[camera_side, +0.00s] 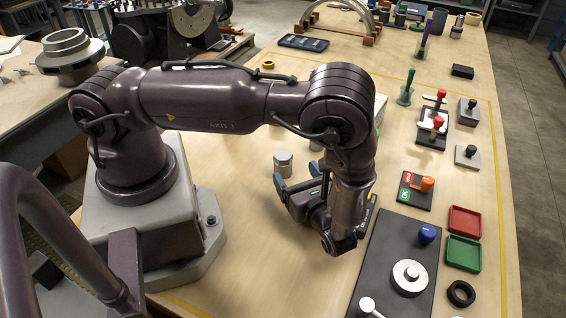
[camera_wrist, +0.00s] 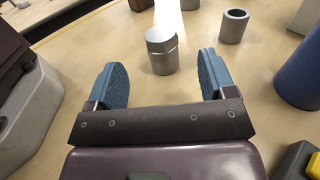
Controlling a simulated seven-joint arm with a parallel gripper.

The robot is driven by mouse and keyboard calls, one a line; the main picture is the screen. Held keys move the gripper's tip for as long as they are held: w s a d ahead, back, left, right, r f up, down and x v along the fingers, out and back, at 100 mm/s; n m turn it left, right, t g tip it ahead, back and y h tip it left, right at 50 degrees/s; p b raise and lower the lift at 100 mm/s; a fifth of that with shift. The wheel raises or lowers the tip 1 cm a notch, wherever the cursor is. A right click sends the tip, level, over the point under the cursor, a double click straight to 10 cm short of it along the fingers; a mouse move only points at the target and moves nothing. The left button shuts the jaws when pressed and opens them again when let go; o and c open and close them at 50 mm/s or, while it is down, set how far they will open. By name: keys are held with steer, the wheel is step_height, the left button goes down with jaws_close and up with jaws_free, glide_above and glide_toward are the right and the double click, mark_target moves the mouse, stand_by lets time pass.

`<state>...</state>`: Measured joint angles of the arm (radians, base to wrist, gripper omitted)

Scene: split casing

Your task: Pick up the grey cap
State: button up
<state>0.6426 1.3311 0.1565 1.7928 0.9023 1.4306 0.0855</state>
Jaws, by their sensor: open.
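A short grey metal cylinder with a flat top, which looks like the grey cap (camera_side: 284,157), stands upright on the wooden table. In the wrist view this cap (camera_wrist: 162,52) is ahead of the fingers, in line with the gap between them. My gripper (camera_side: 297,177) is open, with two blue padded fingers and nothing between them. In the wrist view my gripper (camera_wrist: 162,75) has its fingers spread wider than the cap, and they do not appear to touch it.
A hollow grey cylinder (camera_wrist: 233,26) stands beyond the right finger. A blue cylinder (camera_wrist: 302,75) is at the right of the wrist view. A dark plate (camera_side: 385,270) with a round metal part (camera_side: 409,277) lies right of my gripper. The table left of the cap is clear.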

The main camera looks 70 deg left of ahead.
mark_target(287, 161)
steer(key=shift+a+f+m+t, duration=0.25)
steer(key=shift+f+m+t, duration=0.05)
steer(key=shift+f, duration=0.1)
steer(key=a, duration=0.7)
steer(key=shift+s+a+r, duration=0.1)
steer(key=shift+s+r, duration=0.1)
steer(key=shift+r, duration=0.05)
steer(key=c, duration=1)
steer(key=shift+c, duration=0.9)
steer(key=shift+r, duration=0.1)
